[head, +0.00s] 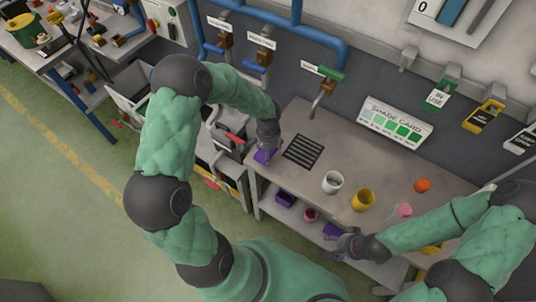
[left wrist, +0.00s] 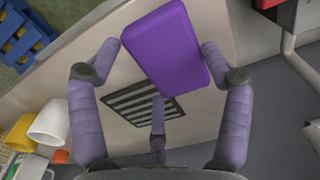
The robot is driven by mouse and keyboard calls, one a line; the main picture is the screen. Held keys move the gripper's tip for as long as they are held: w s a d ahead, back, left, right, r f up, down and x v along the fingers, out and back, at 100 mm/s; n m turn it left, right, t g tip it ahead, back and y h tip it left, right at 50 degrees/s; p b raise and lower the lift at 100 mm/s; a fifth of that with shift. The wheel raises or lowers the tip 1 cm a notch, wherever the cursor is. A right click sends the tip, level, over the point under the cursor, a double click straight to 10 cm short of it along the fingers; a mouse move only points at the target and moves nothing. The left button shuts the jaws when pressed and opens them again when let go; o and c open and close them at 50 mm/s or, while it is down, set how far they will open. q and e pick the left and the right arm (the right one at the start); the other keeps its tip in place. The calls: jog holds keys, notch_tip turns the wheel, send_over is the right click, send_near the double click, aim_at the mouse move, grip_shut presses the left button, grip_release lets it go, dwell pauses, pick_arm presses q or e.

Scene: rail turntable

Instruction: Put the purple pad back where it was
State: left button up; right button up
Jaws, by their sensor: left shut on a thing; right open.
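The purple pad (left wrist: 168,45) is a rounded block between the fingers of my left gripper (left wrist: 160,62) in the left wrist view. The fingers are shut on it. In the head view, my left gripper (head: 269,148) is at the left end of the bench, left of a black slotted grate (head: 303,151). The pad is mostly hidden there, and I cannot tell whether it touches the bench top. In the wrist view the pad partly overlaps the grate (left wrist: 143,104).
On the bench (head: 299,114) stand a white cup (head: 332,183), a yellow cup (head: 362,200), a pink item (head: 403,210) and an orange item (head: 422,185). A tap (head: 321,96) hangs above the grate. The shelf below holds a purple bin (head: 286,198) and a dark red pot (head: 311,215).

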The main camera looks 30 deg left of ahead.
pick_arm(q)
jog(key=shift+w+a+f, duration=0.15)
jog(key=shift+a+f, duration=0.05)
jog(key=shift+f, duration=0.2)
jog(key=shift+w+f, duration=0.1)
jog(key=shift+f, duration=1.45)
jog(key=o, duration=1)
jog(key=shift+c, duration=0.2)
jog(key=shift+r, duration=0.1)
notch_tip(320, 180, up, 12)
jog(key=shift+f+p, duration=0.1)
jog(key=shift+p, duration=0.3)
